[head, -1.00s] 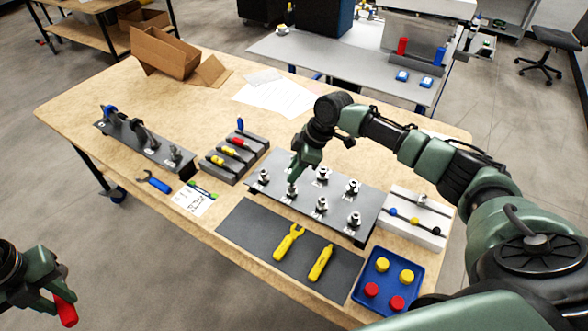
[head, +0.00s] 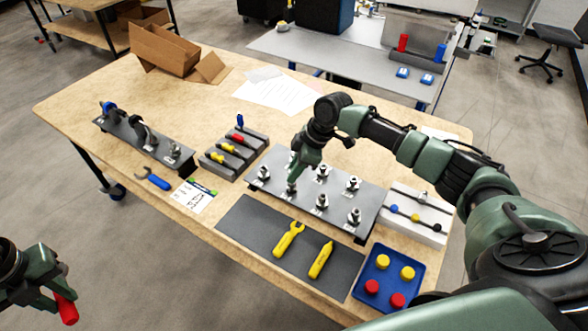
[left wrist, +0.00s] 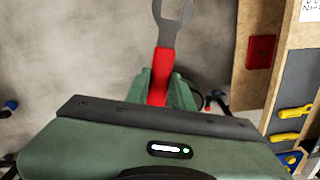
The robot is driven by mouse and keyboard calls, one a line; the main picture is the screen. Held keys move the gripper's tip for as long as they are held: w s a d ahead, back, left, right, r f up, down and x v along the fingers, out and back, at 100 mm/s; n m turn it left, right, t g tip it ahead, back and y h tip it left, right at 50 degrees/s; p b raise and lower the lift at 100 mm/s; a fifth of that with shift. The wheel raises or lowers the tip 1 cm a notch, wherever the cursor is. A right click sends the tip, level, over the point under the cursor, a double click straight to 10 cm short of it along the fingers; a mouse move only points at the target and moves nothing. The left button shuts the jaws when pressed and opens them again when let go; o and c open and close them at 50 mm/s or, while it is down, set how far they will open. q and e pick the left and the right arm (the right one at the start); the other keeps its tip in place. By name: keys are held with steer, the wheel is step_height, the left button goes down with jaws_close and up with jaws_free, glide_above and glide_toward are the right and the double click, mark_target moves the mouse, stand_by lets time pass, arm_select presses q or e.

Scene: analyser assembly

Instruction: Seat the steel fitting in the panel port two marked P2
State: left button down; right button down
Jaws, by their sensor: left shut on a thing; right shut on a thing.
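The grey panel (head: 338,214) stands on the wooden bench with several steel fittings in two rows. My right gripper (head: 292,181) is shut at the front row, second place from the left. The steel fitting (head: 291,188) in its jaws is mostly hidden by the fingers. It looks upright at the panel, but I cannot tell how deep it sits. The port labels are too small to read. My left gripper (head: 52,287) is shut on a red-handled spanner (head: 66,309), off the bench's left side. The spanner's grey open end shows in the left wrist view (left wrist: 172,25).
A dark mat (head: 250,230) with two yellow tools lies in front of the panel. A blue tray (head: 363,289) with red and yellow caps is at its right. A tool rack (head: 252,142), a fixture rail (head: 128,137) and a cardboard box (head: 160,50) stand further left.

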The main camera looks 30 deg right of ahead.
arm_select(q)
steer(key=shift+f, duration=0.15)
arm_select(e)
steer(key=shift+f, duration=0.25)
steer(key=c, duration=1.2)
jaws_free()
arm_select(q)
step_height(320, 180, down, 2)
steer(key=shift+b, duration=1.1)
arm_select(e)
steer(key=v, duration=1.2)
